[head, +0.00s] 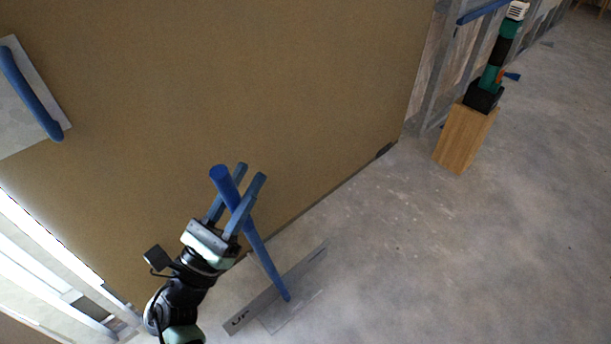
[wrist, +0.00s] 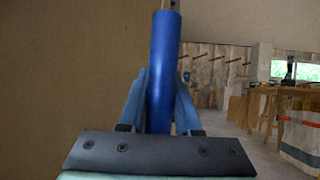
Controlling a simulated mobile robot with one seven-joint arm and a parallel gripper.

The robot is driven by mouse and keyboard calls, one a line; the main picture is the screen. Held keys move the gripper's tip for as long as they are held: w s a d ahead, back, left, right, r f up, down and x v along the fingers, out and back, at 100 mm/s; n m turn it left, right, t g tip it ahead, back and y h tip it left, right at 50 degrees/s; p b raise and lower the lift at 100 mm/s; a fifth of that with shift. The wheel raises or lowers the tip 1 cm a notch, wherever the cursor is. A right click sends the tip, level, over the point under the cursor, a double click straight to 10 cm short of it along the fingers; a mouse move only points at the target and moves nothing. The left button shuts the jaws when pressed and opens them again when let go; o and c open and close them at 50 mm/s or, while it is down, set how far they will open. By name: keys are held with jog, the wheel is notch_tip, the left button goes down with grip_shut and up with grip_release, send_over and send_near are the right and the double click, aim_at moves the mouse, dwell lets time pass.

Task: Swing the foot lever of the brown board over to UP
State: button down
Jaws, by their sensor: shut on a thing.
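The brown board (head: 250,90) stands upright and fills much of the head view; it also shows at left in the wrist view (wrist: 70,70). The foot lever (head: 265,258) is a blue bar rising from a grey floor plate (head: 270,300) marked UP at its left end. The lever leans up and to the left in the head view. My gripper (head: 252,172) is shut on the lever near its upper end. In the wrist view the lever (wrist: 164,75) stands between my two blue fingers (wrist: 164,95).
A blue handle (head: 32,95) on a pale plate is at upper left on the board. A wooden block (head: 464,138) with a green and black tool (head: 490,82) stands at right. The concrete floor (head: 440,240) right of the lever is clear.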

jog(key=s+a+f+n+t+b, duration=0.2)
jog(key=s+a+f+t+b, duration=0.2)
jog(key=s+a, duration=0.6)
jog(key=a, duration=0.3)
jog(key=shift+s+a+f+b, duration=0.3)
jog(key=shift+s+a+b, duration=0.05)
jog(key=shift+b, duration=0.05)
jog(key=c, duration=0.8)
grip_release()
jog(key=shift+a, duration=0.1)
jog(key=shift+o, duration=1)
jog(key=shift+h, duration=0.4)
jog(key=shift+r, duration=0.1)
